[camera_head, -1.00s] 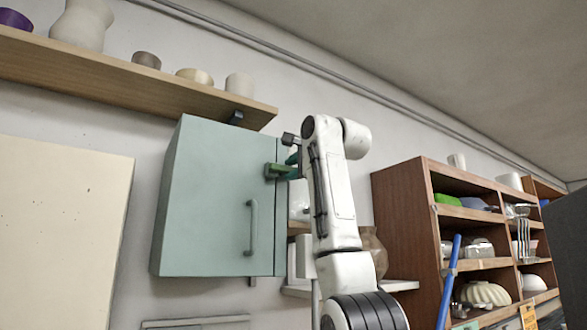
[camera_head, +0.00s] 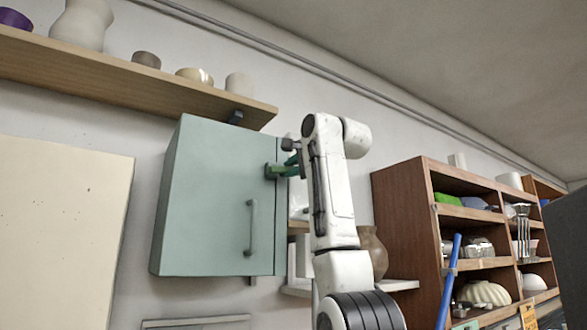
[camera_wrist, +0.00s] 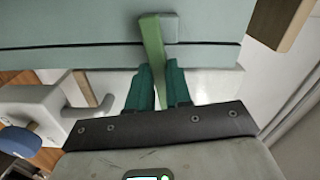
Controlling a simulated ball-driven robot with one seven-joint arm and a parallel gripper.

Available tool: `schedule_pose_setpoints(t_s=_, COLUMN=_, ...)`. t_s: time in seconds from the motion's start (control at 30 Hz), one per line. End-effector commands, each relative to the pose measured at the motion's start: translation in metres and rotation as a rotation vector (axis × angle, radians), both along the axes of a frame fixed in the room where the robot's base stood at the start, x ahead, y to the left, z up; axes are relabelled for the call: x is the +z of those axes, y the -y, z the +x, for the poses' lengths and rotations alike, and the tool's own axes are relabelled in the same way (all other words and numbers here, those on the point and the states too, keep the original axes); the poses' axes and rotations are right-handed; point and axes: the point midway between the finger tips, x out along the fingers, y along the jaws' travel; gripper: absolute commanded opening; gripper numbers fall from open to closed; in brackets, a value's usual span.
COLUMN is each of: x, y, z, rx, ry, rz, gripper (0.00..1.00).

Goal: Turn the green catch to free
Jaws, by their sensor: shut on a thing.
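In the wrist view the bar runs down, slightly slanted, between the dark green fingers of my gripper (camera_wrist: 160,88). My gripper is shut on the catch's free end. In the head view the catch (camera_head: 270,171) sits at the door's upper right edge, with my gripper (camera_head: 290,168) just right of it, partly hidden by my arm. The cabinet door looks closed.
A vertical handle (camera_head: 252,227) is on the door below the catch. A wooden shelf (camera_head: 120,85) with pots runs above the cabinet. A brown shelving unit (camera_head: 400,215) stands to the right, with a blue pole (camera_head: 449,280) before it.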

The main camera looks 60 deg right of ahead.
Motion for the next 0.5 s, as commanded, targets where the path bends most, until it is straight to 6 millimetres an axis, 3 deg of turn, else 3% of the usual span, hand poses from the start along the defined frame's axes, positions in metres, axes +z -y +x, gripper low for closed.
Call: schedule_pose_setpoints(t_s=0.5, x=-0.0028, y=0.0011, z=0.0005, rx=0.0, ry=-0.256, rz=-0.405, gripper=0.0)
